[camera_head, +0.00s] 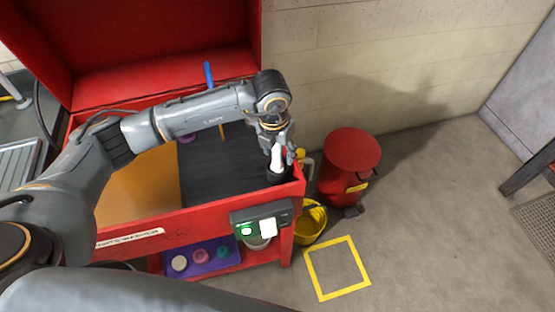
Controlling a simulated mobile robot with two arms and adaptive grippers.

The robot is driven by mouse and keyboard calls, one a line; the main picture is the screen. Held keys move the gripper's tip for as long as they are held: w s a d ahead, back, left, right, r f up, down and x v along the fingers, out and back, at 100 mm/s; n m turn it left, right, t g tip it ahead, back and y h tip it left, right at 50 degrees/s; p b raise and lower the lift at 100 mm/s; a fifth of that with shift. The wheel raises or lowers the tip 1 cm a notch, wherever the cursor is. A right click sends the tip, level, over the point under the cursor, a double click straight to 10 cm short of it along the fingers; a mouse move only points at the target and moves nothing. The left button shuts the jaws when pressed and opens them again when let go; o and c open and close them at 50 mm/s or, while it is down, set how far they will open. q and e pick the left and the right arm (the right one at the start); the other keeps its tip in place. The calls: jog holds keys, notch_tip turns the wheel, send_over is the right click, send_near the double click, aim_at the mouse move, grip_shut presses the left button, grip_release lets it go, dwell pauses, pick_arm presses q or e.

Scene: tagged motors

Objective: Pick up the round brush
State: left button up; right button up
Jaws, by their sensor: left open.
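A small upright thing with a white upper part and a dark base, which looks like the round brush (277,162), stands at the right front corner inside the red parts washer. My left gripper (279,153) points down over it, with its fingers around the white part. The fingers are open, and I cannot tell whether they touch it. The top of the brush is hidden by the gripper. My right gripper is out of view.
The red washer (200,216) has a raised lid behind my arm. A blue-handled tool (208,74) leans at its back. A red can (350,165) and yellow bucket (312,228) stand right of it. A yellow square (362,287) marks clear floor.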

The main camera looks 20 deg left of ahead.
pick_arm(q)
grip_shut()
jog(key=shift+r, duration=0.15)
